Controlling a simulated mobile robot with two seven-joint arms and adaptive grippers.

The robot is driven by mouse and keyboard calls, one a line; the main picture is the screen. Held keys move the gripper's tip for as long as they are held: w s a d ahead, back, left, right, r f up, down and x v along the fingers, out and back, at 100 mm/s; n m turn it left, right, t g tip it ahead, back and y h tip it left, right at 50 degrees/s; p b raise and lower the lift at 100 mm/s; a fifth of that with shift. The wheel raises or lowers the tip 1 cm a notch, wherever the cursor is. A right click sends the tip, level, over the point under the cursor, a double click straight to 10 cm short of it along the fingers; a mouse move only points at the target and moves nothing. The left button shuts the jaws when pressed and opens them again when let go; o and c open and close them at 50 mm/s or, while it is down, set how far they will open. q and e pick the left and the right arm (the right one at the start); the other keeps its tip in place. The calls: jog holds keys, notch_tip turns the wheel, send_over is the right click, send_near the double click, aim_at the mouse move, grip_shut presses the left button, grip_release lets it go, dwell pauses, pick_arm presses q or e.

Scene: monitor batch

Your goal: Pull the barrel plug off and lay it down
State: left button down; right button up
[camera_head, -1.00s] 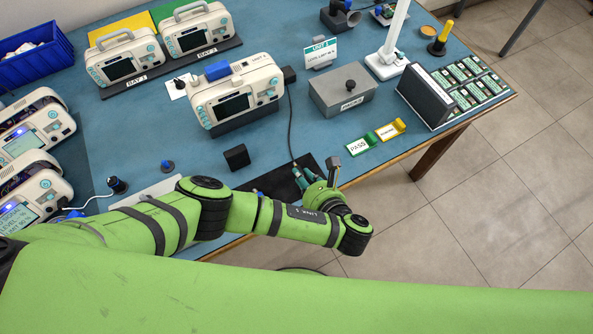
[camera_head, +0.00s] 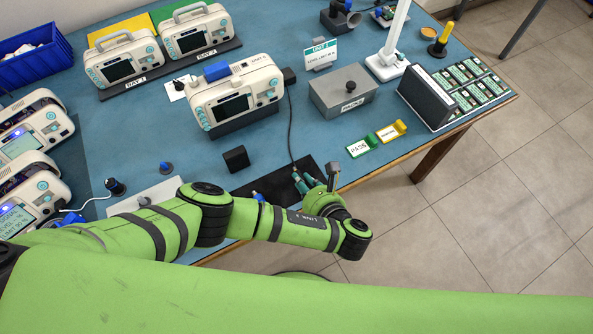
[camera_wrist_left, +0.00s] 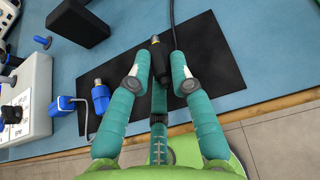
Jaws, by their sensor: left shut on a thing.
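The barrel plug (camera_wrist_left: 158,62) is a slim black cylinder with a gold-coloured tip, seen in the left wrist view between my left fingertips. My left gripper (camera_wrist_left: 159,80) is shut on it, over or close to the black mat (camera_wrist_left: 215,62). A black cable (camera_wrist_left: 173,22) runs down to behind the right-hand finger. In the head view my left gripper (camera_head: 305,182) is at the mat near the table's front edge, and the plug is too small to make out there. My right gripper is not in view.
A blue connector (camera_wrist_left: 100,92) lies left of the gripper beside a white panel box (camera_wrist_left: 28,100). A black block (camera_head: 236,158) stands behind the mat. A monitor (camera_head: 235,97) and a grey lidded box (camera_head: 343,90) stand further back. The blue table (camera_head: 215,185) has bare room around the block.

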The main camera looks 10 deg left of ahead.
pick_arm(q)
jog(key=shift+f, duration=0.3)
jog(key=c, duration=1)
grip_release()
jog(key=shift+v, duration=3.8)
